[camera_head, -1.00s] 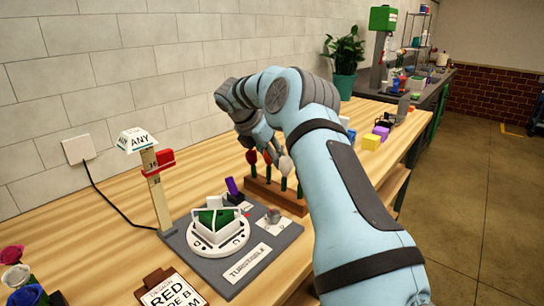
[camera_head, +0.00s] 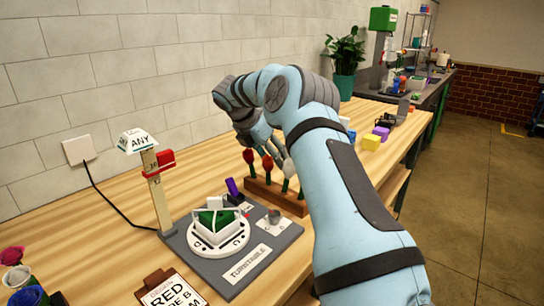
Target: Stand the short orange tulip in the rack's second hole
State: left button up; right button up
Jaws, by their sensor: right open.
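The wooden rack (camera_head: 290,203) stands on the table behind the turntable, with flowers upright in it on green stems. A red tulip (camera_head: 249,157) is at its left and a second red bloom (camera_head: 267,163) is beside it. A pale bloom (camera_head: 289,168) is farther right, partly behind my arm. I cannot make out a clearly orange tulip. My right gripper (camera_head: 272,146) is open just above and behind these blooms, and its fingertips are partly hidden. The rack's right end is close to my forearm, and its holes are too small to tell apart. My left gripper is not in view.
A grey turntable base (camera_head: 285,238) with a white dial and green-and-white holder is in front of the rack. A post with an "ANY" sign (camera_head: 137,140) stands left. Coloured blocks (camera_head: 371,142) lie beyond my arm.

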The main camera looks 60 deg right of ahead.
aim_at(265, 153)
jog(key=shift+p+v, duration=0.5)
jog(key=shift+v, duration=1.35)
jog(key=p+v, duration=0.2)
jog(key=p, duration=0.3)
jog(key=shift+s+r, duration=0.1)
jog(key=o, duration=0.6)
jog(key=shift+c, duration=0.2)
